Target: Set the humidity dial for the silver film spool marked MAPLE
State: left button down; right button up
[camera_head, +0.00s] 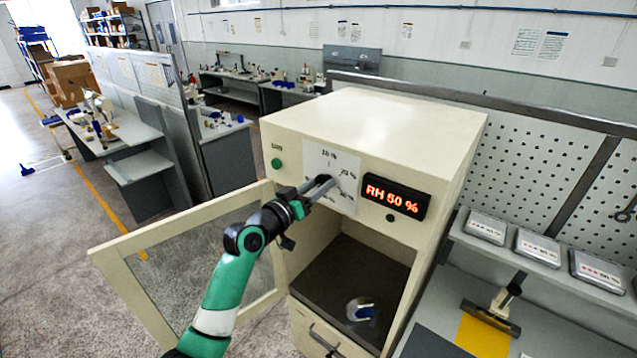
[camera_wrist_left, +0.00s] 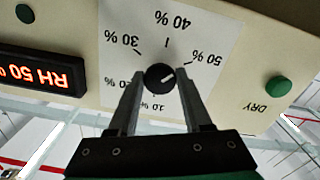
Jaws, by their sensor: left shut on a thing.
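The humidity dial is a small black knob (camera_wrist_left: 159,77) with a white mark, on a white scale plate (camera_head: 323,160) of the cream cabinet. The mark points toward the 50 % label in the left wrist view, which shows the scale upside down. My left gripper (camera_head: 325,186) is shut on the knob, one finger on each side. The red display (camera_head: 394,196) reads RH 50 %. A silver spool with a blue part (camera_head: 362,309) lies on the dark floor inside the cabinet; no marking is readable on it. My right gripper is not in view.
The cabinet's glazed door (camera_head: 190,262) stands open to the left, behind my left arm. A green DRY button (camera_head: 277,163) is left of the dial. Several silver tins (camera_head: 486,227) stand on a shelf at right. A yellow sheet (camera_head: 484,337) lies below them.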

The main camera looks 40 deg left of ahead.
pick_arm(q)
jog(key=n+p, duration=0.3)
jog(key=n, duration=0.3)
jog(key=shift+r, duration=0.2)
jog(key=n+p, duration=0.3)
jog(key=n, duration=0.3)
jog(key=shift+d+n+p, duration=0.1)
jog(key=shift+n+p, duration=0.3)
jog(key=n+p, duration=0.1)
jog(key=n, duration=0.2)
jog(key=shift+n, duration=0.3)
jog(key=shift+n+p, duration=0.45)
jog(key=shift+n, duration=1.45)
jog(key=shift+c, duration=1.8)
grip_release()
